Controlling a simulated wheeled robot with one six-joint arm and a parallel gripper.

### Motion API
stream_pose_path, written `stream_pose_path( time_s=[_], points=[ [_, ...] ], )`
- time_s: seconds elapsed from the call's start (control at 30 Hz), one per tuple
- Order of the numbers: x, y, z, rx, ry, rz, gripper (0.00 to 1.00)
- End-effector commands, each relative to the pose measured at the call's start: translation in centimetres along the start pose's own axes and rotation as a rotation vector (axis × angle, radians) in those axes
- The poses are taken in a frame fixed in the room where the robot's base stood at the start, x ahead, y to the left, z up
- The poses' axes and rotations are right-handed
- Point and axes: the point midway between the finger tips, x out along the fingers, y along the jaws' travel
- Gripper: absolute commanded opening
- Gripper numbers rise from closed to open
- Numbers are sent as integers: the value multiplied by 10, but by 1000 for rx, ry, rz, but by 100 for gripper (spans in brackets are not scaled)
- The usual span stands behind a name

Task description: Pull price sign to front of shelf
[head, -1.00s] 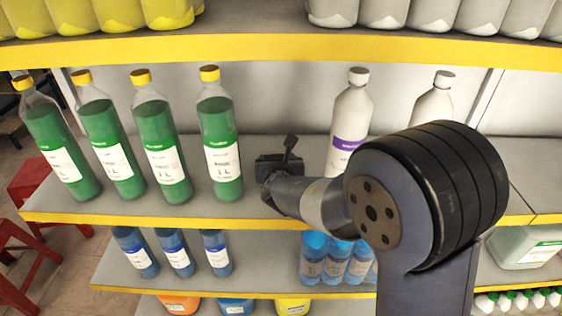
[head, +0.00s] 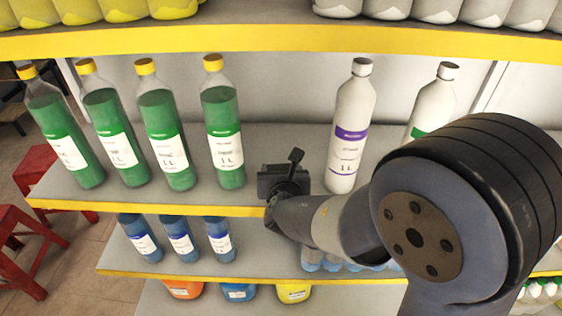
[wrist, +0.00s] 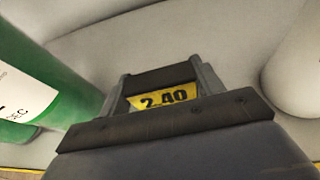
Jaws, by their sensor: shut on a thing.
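The price sign (wrist: 163,99) is yellow with "2.40" in black. In the wrist view it shows between the two fingers of my gripper (wrist: 165,82), which is shut on it. In the head view my gripper (head: 284,178) is low over the middle shelf (head: 268,143), close behind its yellow front edge. It is in the gap between the green bottles and the white bottles. The sign cannot be made out in the head view, and whether it touches the shelf is unclear.
A green bottle (head: 222,125) stands left of my gripper, with several more beyond it. A white bottle with a purple label (head: 350,128) stands close on the right. Another white bottle (head: 432,103) is partly behind my arm. The upper shelf (head: 250,40) overhangs.

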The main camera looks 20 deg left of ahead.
Motion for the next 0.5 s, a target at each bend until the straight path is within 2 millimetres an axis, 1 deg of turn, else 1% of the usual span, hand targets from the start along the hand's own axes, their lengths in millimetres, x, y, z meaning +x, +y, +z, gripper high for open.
stream_pose_path(
  time_s=[0.03, 0.5],
  points=[
    [-5, 0, -1, 0, -1, 1, 19],
    [-38, 1, -16, 0, -1, 1, 19]
  ],
)
